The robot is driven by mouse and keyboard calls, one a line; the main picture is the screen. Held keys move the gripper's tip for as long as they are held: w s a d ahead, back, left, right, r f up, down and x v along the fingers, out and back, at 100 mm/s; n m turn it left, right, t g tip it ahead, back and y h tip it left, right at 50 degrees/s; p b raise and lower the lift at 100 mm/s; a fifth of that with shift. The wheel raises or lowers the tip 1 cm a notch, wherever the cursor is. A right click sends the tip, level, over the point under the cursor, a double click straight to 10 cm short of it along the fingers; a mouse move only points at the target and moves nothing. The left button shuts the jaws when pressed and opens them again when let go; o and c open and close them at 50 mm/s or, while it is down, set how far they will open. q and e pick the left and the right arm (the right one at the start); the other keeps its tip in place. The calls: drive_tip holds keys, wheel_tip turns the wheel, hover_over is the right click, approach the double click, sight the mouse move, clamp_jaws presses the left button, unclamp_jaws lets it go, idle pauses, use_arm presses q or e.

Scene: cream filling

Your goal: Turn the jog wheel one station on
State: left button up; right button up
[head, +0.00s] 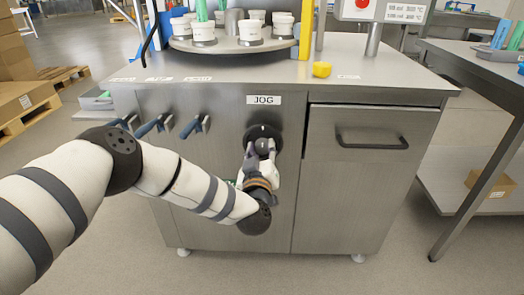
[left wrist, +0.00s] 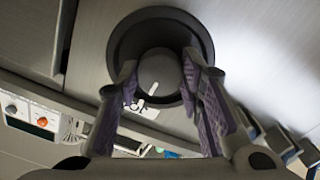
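The jog wheel (head: 263,136) is a round black dial on the cabinet front, under the JOG label (head: 263,100). In the left wrist view it is a dark disc (left wrist: 122,42) with a grey central knob (left wrist: 160,72). White marks show on the knob and disc. My left gripper (head: 263,148) is at the wheel, pointing at the cabinet. In the left wrist view its purple-padded fingers (left wrist: 162,92) are on both sides of the knob, with no clear gap at the tips. My right gripper is not in view.
The turntable (head: 232,45) above carries several white cups. Several blue-handled levers (head: 157,126) stick out left of the wheel. A drawer handle (head: 372,142) is to the right. A yellow object (head: 321,69) sits on the worktop. A side table (head: 475,62) stands at right.

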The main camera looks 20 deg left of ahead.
use_arm(q)
drive_tip(key=shift+c, duration=1.2)
drive_tip(key=shift+r, duration=0.1)
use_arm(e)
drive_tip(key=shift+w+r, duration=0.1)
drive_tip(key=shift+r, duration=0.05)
